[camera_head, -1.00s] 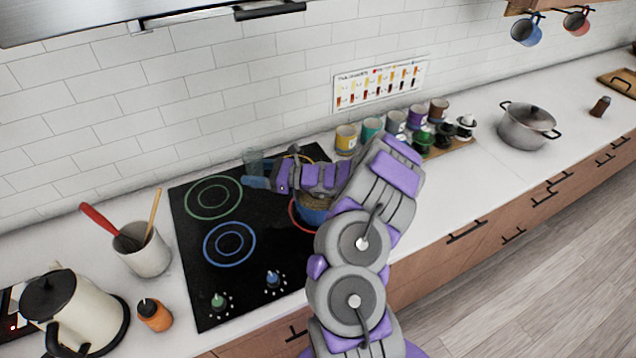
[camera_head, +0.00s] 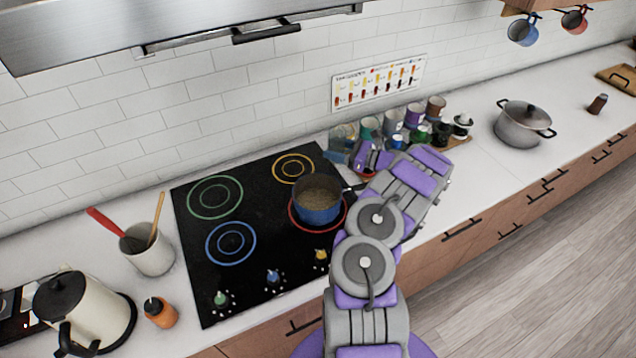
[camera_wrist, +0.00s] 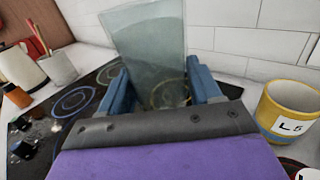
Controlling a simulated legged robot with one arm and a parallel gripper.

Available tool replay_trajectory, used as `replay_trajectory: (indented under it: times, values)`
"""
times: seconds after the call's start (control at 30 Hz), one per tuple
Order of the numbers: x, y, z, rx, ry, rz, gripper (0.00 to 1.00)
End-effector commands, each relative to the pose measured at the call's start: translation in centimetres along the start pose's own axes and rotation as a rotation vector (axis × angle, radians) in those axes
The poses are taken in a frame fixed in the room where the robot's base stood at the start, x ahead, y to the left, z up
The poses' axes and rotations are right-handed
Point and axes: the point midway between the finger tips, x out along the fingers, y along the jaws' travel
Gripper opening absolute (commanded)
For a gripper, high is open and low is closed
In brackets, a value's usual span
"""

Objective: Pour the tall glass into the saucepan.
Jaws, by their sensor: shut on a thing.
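The tall glass (camera_wrist: 152,42) is clear and stands roughly upright between the blue fingers of my gripper (camera_wrist: 163,92) in the wrist view. My gripper is shut on it. In the head view the glass (camera_head: 343,136) is small and faint, held at the back right of the cooktop in front of the mugs. The saucepan (camera_head: 318,211) is blue, with a dark handle to the right, and sits on the red-ringed burner. Brownish contents show inside it. My gripper (camera_head: 350,155) is behind and to the right of the saucepan, apart from it.
The black cooktop (camera_head: 262,215) has free burners on the left. Several mugs and jars (camera_head: 413,116) stand behind my arm; a yellow mug (camera_wrist: 288,108) is close by. A lidded pot (camera_head: 522,125) is farther right. A kettle (camera_head: 80,305) and a utensil crock (camera_head: 150,255) stand left.

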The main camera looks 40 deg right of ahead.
Motion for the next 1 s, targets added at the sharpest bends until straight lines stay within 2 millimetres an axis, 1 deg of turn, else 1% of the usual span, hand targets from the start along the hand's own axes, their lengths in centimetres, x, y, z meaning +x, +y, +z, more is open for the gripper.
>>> replay_trajectory:
  times: [0.03, 0.1, 0.23, 0.67, 0.87, 1.0]
  values:
    - [-0.6, -0.3, 0.1, -0.003, 0.001, -0.005, 0.27]
    - [-1.1, -0.6, 0.2, -0.005, 0.0, -0.007, 0.27]
    - [-1.7, -0.8, 0.3, -0.008, 0.0, -0.009, 0.27]
    - [-1.9, -1.0, 0.2, -0.022, 0.004, -0.009, 0.27]
    - [-1.8, -0.6, -0.2, -0.085, 0.022, -0.008, 0.27]
    - [-1.7, -0.3, -0.6, -0.158, 0.04, -0.008, 0.27]
